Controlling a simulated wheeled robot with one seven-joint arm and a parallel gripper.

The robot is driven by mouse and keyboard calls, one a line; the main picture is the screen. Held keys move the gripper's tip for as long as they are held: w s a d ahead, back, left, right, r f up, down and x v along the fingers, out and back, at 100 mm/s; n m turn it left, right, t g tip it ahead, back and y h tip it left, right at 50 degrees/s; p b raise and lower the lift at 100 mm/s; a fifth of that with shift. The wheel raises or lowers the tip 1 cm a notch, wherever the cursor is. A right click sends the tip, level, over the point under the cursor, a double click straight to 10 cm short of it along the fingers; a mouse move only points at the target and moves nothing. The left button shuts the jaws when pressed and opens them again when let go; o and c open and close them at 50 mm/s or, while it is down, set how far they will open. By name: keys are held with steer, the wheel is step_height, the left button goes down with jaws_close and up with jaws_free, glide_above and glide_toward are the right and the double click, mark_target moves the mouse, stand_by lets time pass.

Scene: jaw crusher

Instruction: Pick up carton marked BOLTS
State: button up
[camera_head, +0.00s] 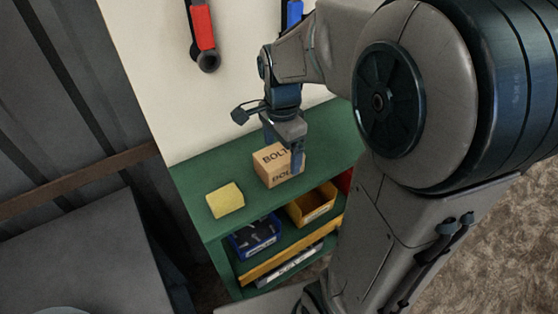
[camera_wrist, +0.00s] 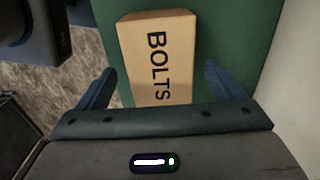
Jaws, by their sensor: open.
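The carton marked BOLTS (camera_head: 272,170) is a small brown cardboard box on the green shelf top. In the wrist view the carton (camera_wrist: 157,58) shows its lettered face, with its lower end between my gripper's fingers. My gripper (camera_head: 284,150) is open, with one finger on each side of the carton. In the head view one finger hides part of the lettering.
A yellow block (camera_head: 225,200) lies on the green shelf unit (camera_head: 200,178), left of the carton. Below are a blue bin (camera_head: 254,238) with dark parts and a yellow bin (camera_head: 311,205). A pale wall (camera_head: 150,70) stands close behind, with red-handled (camera_head: 203,28) and blue-handled tools hanging.

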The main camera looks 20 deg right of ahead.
mark_target(279, 153)
steer(key=f, duration=0.4)
steer(key=shift+a, duration=0.3)
steer(key=c, duration=1.3)
steer(key=shift+c, duration=0.7)
steer(key=shift+r, duration=0.15)
